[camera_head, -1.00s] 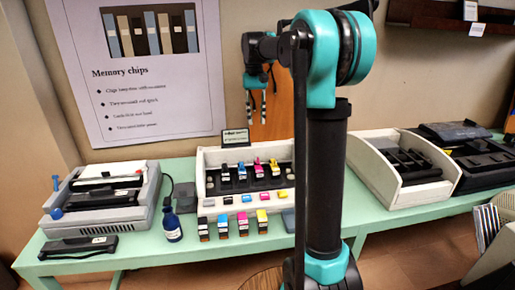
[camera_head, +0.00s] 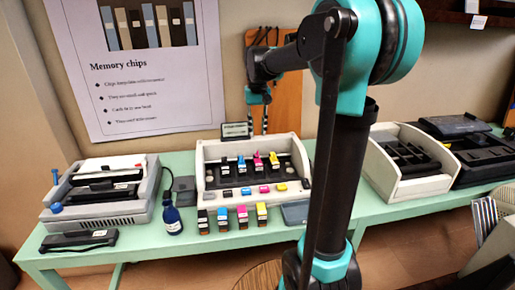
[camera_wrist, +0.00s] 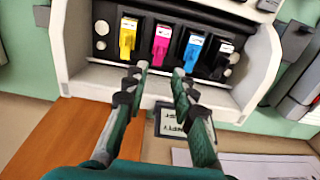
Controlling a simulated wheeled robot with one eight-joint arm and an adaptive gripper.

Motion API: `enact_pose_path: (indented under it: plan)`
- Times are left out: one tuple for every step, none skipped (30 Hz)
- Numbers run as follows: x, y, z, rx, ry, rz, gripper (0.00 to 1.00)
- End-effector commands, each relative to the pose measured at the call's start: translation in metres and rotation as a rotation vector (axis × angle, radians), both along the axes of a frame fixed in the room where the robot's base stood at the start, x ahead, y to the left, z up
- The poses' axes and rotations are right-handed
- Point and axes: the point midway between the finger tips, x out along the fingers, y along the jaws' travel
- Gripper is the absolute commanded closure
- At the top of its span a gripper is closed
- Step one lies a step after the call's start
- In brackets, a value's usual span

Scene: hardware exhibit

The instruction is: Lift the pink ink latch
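The pink ink latch (camera_head: 257,160) stands in the dark bay of the white printer unit (camera_head: 208,180), between the blue and yellow latches. In the wrist view the pink latch (camera_wrist: 161,44) is just beyond my gripper (camera_wrist: 158,78), roughly in line with the gap between its fingers. My gripper (camera_head: 258,121) is open and empty, with its fingers apart. It hangs above and behind the unit's back edge in the head view. The fingers do not appear to touch the latch.
The yellow latch (camera_wrist: 128,37), blue latch (camera_wrist: 193,50) and black latch (camera_wrist: 223,57) stand close beside it. A small sign (camera_head: 236,131) is at the unit's back. Several cartridges (camera_head: 242,216) stand in front. A white bin (camera_head: 395,190) is at right.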

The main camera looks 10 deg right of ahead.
Motion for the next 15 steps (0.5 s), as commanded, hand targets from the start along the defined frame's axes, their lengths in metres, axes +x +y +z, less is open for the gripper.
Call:
enact_pose_path:
  plan:
    - [0.000,0.000,-0.010,0.000,0.000,0.000,0.74]
    - [0.000,0.000,-0.017,0.000,0.000,0.000,0.74]
    - [0.000,0.000,-0.024,0.000,0.000,0.000,0.74]
    - [0.000,0.000,-0.030,0.000,0.000,0.000,0.74]
    - [0.000,0.000,-0.035,0.000,0.000,0.000,0.74]
    - [0.000,0.000,-0.043,0.000,0.000,0.000,0.74]
    - [0.000,0.000,-0.048,0.000,0.000,0.000,0.74]
    - [0.000,0.000,-0.052,0.000,0.000,0.000,0.74]
    - [0.000,0.000,-0.058,0.000,0.000,0.000,0.74]
    - [0.000,0.000,-0.062,0.000,0.000,0.000,0.74]
    - [0.000,0.000,-0.065,0.000,0.000,0.000,0.74]
    - [0.000,0.000,-0.069,0.000,0.000,0.000,0.74]
    - [0.000,0.000,-0.072,0.000,0.000,0.000,0.74]
    - [0.000,0.000,-0.074,0.000,0.000,0.000,0.74]
    - [0.000,0.000,-0.076,0.000,0.000,0.000,0.74]
